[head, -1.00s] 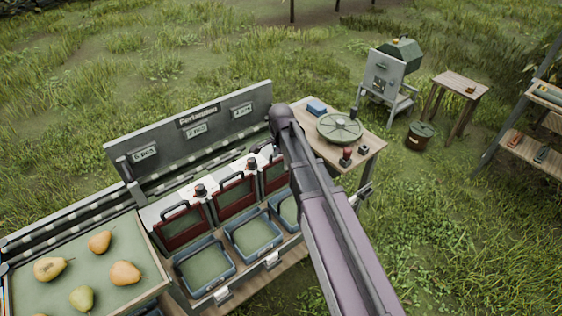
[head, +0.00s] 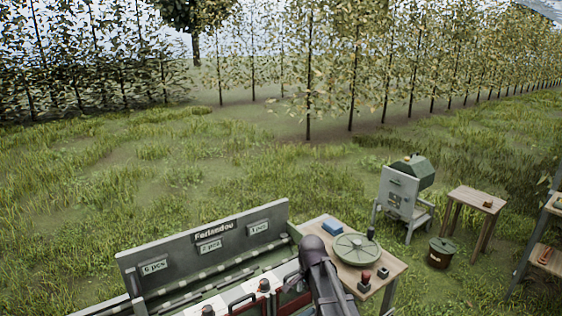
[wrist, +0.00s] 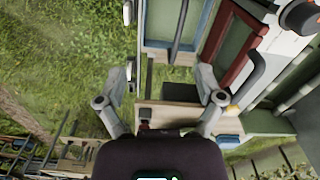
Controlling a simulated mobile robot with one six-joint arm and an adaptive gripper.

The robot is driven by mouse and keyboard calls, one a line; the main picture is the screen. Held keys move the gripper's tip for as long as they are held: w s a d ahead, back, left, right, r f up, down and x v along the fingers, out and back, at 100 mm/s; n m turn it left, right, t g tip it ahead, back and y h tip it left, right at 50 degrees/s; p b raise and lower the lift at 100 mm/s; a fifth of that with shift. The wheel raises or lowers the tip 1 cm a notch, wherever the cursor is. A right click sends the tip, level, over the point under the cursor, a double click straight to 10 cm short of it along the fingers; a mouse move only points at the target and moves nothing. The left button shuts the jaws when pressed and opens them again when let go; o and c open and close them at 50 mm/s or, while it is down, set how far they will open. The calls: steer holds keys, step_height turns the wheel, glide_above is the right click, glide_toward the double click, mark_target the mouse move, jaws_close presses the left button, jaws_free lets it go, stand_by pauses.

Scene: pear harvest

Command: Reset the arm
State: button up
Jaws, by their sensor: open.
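My gripper (wrist: 162,82) shows in the wrist view with its two fingers spread wide apart, and nothing is held between them. Beyond the fingers are a blue-rimmed tray (wrist: 165,35) and a dark red frame (wrist: 229,48) of the sorting bench. In the head view my dark arm rises from the bottom edge in front of the bench's right end. My gripper itself does not show in the head view.
The sorting bench's back board (head: 205,246) carries piece labels. To its right is a wooden table (head: 393,270) with a round green lid (head: 357,249) and a blue block (head: 332,228). A grey-green machine (head: 401,190) stands behind. Open grass and tree rows lie beyond.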

steer(key=s+d+n, duration=0.8)
steer(key=s+n, duration=0.1)
steer(key=s, duration=0.3)
steer(key=shift+s+d, duration=0.25)
steer(key=shift+s, duration=0.1)
